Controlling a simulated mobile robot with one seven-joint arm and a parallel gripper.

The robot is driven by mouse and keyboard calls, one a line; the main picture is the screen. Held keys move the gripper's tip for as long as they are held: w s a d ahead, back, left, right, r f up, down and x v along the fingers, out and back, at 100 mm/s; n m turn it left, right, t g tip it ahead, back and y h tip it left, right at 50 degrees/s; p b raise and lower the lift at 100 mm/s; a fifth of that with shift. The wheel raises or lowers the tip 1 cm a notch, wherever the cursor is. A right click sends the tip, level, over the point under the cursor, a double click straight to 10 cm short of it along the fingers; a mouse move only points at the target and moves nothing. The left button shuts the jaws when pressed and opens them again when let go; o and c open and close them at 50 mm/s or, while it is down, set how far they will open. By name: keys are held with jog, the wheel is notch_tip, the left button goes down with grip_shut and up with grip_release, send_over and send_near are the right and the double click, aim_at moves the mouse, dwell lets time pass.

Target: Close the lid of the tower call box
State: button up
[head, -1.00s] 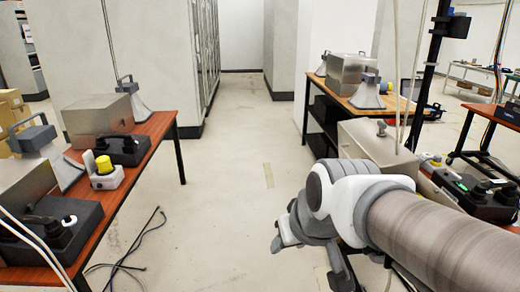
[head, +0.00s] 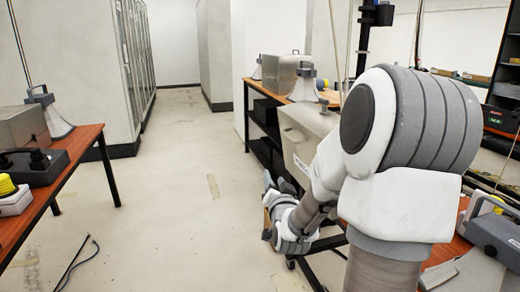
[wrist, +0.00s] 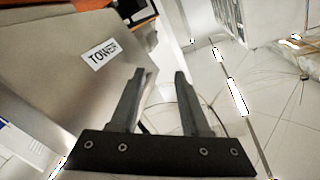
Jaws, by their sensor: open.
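The tower call box (head: 298,148) is a grey metal box on the right-hand side of the aisle in the head view, partly hidden behind my arm. In the wrist view, the box's broad beige-grey face (wrist: 60,50) fills the left side, with a white label (wrist: 99,54) reading "TOWER". I cannot tell how far its lid stands open. My gripper (wrist: 160,75) is open and empty, its two dark fingers just right of and below the label. I cannot tell whether they touch the box. In the head view my gripper (head: 270,215) is low, in front of the box.
A wooden table behind holds another metal box (head: 279,72) and a grey horn (head: 303,84). A red-brown table (head: 72,160) at left carries a metal box, a horn and a dark phone unit. A dark device (head: 497,238) lies at right.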

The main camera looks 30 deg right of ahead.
aim_at(288, 135)
jog(key=s+d+r+m+t+h+b, duration=0.2)
jog(key=d+m+h, duration=0.1)
jog(key=d+m, duration=0.2)
jog(key=shift+n, duration=0.3)
jog(key=b+x, duration=0.1)
jog(key=x, duration=1.5)
jog(key=shift+w+d, duration=0.15)
jog(key=shift+w, duration=0.15)
jog(key=shift+r, duration=0.1)
grip_shut()
dwell(0.4)
